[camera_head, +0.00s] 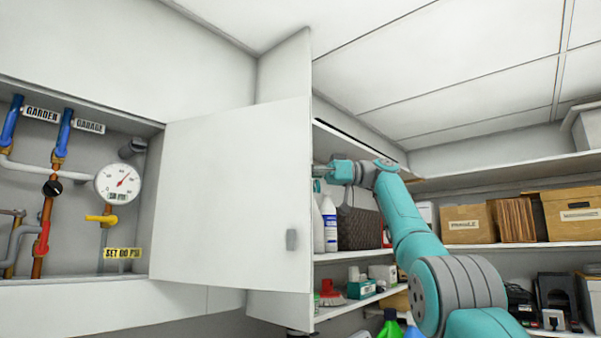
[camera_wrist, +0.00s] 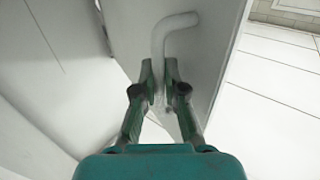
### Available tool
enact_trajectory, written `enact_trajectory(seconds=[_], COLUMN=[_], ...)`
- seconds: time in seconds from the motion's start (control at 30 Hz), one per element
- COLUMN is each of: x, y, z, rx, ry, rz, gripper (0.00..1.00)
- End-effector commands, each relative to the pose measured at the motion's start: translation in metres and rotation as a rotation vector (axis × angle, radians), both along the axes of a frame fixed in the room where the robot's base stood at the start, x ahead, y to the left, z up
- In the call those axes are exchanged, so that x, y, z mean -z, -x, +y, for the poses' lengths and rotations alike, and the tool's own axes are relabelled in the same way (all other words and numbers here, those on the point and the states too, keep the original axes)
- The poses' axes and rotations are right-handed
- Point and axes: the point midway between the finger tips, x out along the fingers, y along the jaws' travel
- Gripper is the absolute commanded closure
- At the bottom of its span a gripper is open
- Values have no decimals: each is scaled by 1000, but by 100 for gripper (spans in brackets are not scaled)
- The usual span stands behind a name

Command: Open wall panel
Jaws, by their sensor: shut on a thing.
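The white wall panel (camera_head: 230,195) stands swung open from the recess at the left, with a small grey catch (camera_head: 292,240) near its free edge. In the wrist view the panel (camera_wrist: 205,55) carries a pale bent handle (camera_wrist: 172,24). My gripper (camera_wrist: 160,78) has its two dark green fingers closed on the handle's straight part. In the head view my gripper (camera_head: 320,171) reaches in from the right at the panel's free edge. The handle and my fingertips are hidden there behind the panel.
The recess holds blue, copper and grey pipes and a round gauge (camera_head: 119,183). Shelves to the right hold white bottles (camera_head: 329,222), a dark basket (camera_head: 360,228) and cardboard boxes (camera_head: 468,223). My arm passes in front of these shelves.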

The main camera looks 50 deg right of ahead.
Motion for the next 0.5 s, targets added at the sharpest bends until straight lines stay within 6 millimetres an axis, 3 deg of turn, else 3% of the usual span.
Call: enact_trajectory(seconds=[0.07, 0.1, 0.2, 0.5], x=[0, 0, 0, 0], y=[0, 0, 0, 0], z=[0, 0, 0, 0], rx=[0, 0, 0, 0], ry=[-1, -1, -1, 0], rz=[1, 1, 1, 0], gripper=[100, 88, 64, 64])
